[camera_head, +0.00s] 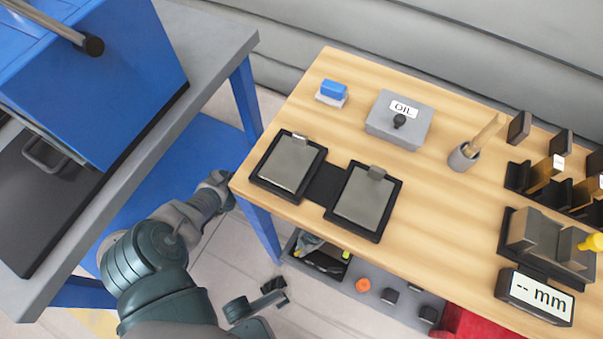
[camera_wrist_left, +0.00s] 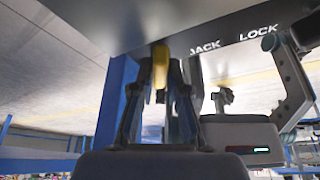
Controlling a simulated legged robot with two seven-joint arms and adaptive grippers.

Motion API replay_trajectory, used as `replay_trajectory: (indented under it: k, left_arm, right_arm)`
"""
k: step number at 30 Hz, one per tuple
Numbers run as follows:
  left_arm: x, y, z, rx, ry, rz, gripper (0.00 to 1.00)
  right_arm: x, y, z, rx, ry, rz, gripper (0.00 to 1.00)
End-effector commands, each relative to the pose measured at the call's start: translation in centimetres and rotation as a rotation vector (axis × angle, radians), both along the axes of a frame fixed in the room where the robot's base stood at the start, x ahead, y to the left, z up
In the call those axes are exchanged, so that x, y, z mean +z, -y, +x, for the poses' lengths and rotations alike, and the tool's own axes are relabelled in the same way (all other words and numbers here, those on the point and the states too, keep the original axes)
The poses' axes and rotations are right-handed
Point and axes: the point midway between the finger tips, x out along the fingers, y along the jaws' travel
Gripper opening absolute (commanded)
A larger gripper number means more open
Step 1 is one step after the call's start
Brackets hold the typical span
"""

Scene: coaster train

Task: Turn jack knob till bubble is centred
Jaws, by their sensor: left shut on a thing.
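A yellow jack knob (camera_wrist_left: 160,68) hangs below a dark panel lettered JACK and LOCK (camera_wrist_left: 200,30) in the left wrist view. My left gripper (camera_wrist_left: 160,85) is shut on the knob from below, with a finger on each side. In the head view my left arm reaches to the near left corner of the wooden table, and its fingers are hidden there. My right gripper (camera_head: 257,302) is low in the head view, below the table's near edge. In the left wrist view it stands to the right with its fingers spread and empty. I cannot make out a bubble.
The wooden table (camera_head: 440,245) carries two linked plates (camera_head: 367,203), an OIL box (camera_head: 398,120), a brush cup (camera_head: 463,157) and a readout showing "-- mm" (camera_head: 537,295). A blue leg (camera_wrist_left: 117,105) stands left of my left gripper. A grey bench (camera_head: 190,60) is at left.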

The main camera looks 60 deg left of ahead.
Motion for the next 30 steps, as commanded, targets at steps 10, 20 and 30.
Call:
replay_trajectory:
  k: [10, 20, 30]
  left_arm:
    - [-0.2, -0.2, -0.4, 0.0, -0.009, 0.005, 0.4]
    - [0.2, -0.1, 0.0, 0.002, -0.003, 0.003, 0.4]
    - [6.1, -0.2, 2.6, 0.001, -0.001, 0.003, 0.4]
  right_arm:
    - [0.1, 0.0, 0.0, 0.001, 0.005, 0.0, 0.4]
    - [0.5, 0.1, -0.3, 0.001, 0.016, -0.002, 0.4]
    - [0.4, 0.0, -0.3, 0.001, 0.012, -0.001, 0.4]
